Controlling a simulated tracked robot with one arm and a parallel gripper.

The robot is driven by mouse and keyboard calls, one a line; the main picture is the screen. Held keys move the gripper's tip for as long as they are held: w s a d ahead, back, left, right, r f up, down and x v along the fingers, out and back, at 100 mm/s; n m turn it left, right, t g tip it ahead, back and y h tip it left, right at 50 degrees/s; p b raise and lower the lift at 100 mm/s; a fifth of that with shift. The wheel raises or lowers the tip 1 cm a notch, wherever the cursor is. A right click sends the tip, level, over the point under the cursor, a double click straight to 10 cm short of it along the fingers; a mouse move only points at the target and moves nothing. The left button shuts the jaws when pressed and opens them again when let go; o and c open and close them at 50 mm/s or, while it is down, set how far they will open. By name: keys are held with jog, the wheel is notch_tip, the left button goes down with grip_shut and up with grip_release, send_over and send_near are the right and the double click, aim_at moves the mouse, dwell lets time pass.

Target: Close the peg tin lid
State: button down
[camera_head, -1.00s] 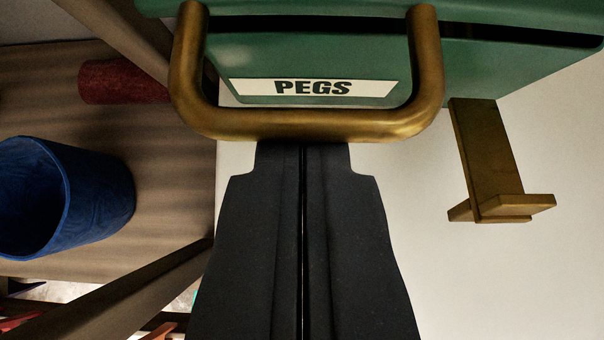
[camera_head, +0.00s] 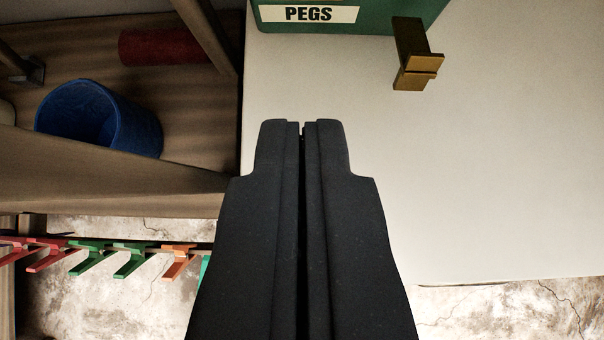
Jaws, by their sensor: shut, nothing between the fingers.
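The green peg tin (camera_head: 380,14) is at the top of the view, cut off by the frame edge. Its white PEGS label (camera_head: 308,14) and lower front show. The lid and its brass handle are out of view, so I cannot tell whether the lid is open or shut. A brass bracket-like piece (camera_head: 415,55) sticks out at the tin's lower right. My gripper (camera_head: 302,125) is shut and empty, below the tin in the picture and apart from it, over the pale surface.
The pale surface (camera_head: 500,170) is clear on the right. On the left, wooden shelving holds a blue bucket (camera_head: 135,125) and a red roll (camera_head: 170,46). Several coloured pegs hang on a rail at lower left, including an orange one (camera_head: 180,262).

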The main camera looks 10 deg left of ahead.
jog(key=w+r+m+g+p, duration=0.25)
jog(key=r+m, duration=0.55)
jog(key=m, duration=1)
jog(key=b+x, duration=0.2)
jog(key=x, duration=1.2)
jog(key=shift+f+h, duration=0.3)
jog(key=shift+f, duration=0.05)
jog(key=shift+g, duration=0.25)
jog(key=shift+s+f+t, duration=0.15)
jog(key=shift+f+t, duration=0.25)
jog(key=shift+f, duration=0.25)
jog(key=shift+s+f+t, duration=0.15)
jog(key=shift+f+t, duration=0.25)
jog(key=shift+f, duration=0.25)
jog(key=shift+r, duration=0.1)
